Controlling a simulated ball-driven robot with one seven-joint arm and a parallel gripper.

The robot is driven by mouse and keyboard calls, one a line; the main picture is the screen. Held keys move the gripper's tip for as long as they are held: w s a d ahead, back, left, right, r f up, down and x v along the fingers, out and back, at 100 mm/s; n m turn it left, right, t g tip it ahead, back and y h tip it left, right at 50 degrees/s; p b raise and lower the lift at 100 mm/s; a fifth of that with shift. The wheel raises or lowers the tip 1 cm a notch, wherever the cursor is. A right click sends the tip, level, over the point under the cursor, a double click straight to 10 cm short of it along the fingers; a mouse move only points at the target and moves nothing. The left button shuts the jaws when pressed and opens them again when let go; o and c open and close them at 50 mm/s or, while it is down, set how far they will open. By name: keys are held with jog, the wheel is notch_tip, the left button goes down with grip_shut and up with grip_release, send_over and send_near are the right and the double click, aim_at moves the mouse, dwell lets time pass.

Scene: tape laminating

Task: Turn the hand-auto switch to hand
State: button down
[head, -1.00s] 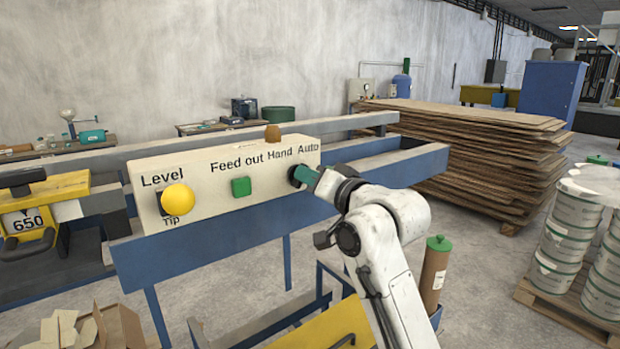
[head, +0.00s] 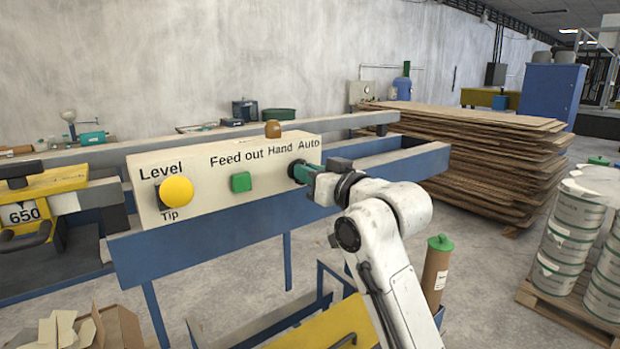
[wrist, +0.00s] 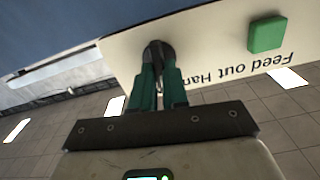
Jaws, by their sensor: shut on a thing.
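The hand-auto switch (head: 296,171) is a dark knob on the right end of the cream control panel (head: 210,205), below the words Hand and Auto. In the wrist view the dark knob (wrist: 158,48) sits between my green fingertips. My gripper (head: 305,173) reaches the panel from the right and is shut on the knob. In the wrist view my gripper (wrist: 160,66) covers part of the knob, so which way it points cannot be told.
A green Feed out button (head: 241,182) and a yellow Level/Tip knob (head: 177,190) are on the panel to the left. A brown dome (head: 272,130) stands on its top edge. Blue rails (head: 405,168) run behind. Stacked sheets (head: 480,150) are at the right.

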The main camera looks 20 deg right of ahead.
jog(key=shift+a+f+n+b, duration=0.1)
jog(key=shift+n+b, duration=0.65)
jog(key=shift+n, duration=1.2)
jog(key=shift+a+n+b, duration=0.1)
jog(key=shift+n+b, duration=0.6)
jog(key=shift+n, duration=1.55)
jog(key=c, duration=1.1)
grip_release()
jog(key=shift+c, duration=0.2)
jog(key=shift+s, duration=0.1)
jog(key=b+v, duration=0.1)
jog(key=v, duration=0.9)
jog(key=shift+s+d+b, duration=0.15)
jog(key=shift+s+b, duration=0.15)
jog(key=shift+s, duration=0.05)
